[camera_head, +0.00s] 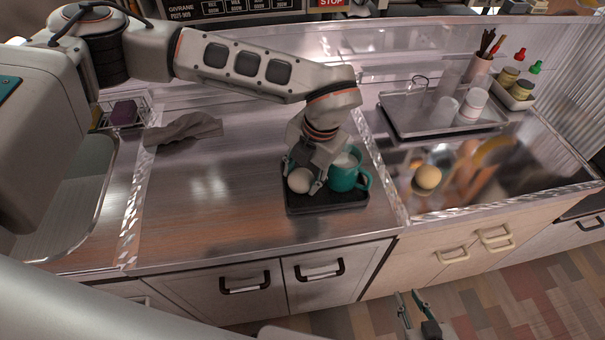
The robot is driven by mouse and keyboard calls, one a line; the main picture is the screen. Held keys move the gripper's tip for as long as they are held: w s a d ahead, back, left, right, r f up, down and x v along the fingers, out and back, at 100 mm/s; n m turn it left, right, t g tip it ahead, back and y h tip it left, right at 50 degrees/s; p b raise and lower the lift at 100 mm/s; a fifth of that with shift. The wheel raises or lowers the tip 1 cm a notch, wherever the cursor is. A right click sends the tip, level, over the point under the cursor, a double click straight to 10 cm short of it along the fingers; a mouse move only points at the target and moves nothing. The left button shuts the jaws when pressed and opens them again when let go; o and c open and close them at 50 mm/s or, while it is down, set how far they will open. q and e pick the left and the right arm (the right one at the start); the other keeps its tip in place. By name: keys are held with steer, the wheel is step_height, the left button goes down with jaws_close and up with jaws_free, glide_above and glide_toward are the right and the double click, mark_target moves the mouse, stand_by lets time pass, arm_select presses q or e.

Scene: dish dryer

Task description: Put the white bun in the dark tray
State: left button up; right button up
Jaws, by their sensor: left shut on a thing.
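The white bun (299,181) is at the left side of the dark tray (312,206), between the fingers of my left gripper (304,179). My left gripper points down and is shut on the bun. The bun is over the tray's surface; I cannot tell whether it touches it. The dark tray lies on the wooden counter near its front edge. A teal mug (343,176) stands on the tray to the right of the bun, close to the gripper. My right gripper (409,297) is low at the bottom of the view, in front of the cabinets, with its fingers apart and empty.
A grey cloth (184,130) lies on the counter to the left. A sink with a round yellowish thing (427,177) is at the right. Behind it, a drying tray (399,122) holds cups. The counter left of the dark tray is clear.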

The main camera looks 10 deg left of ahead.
arm_select(q)
steer(key=o, duration=1.1)
steer(key=shift+f, duration=0.1)
steer(key=shift+o, duration=0.2)
steer(key=v, duration=1.2)
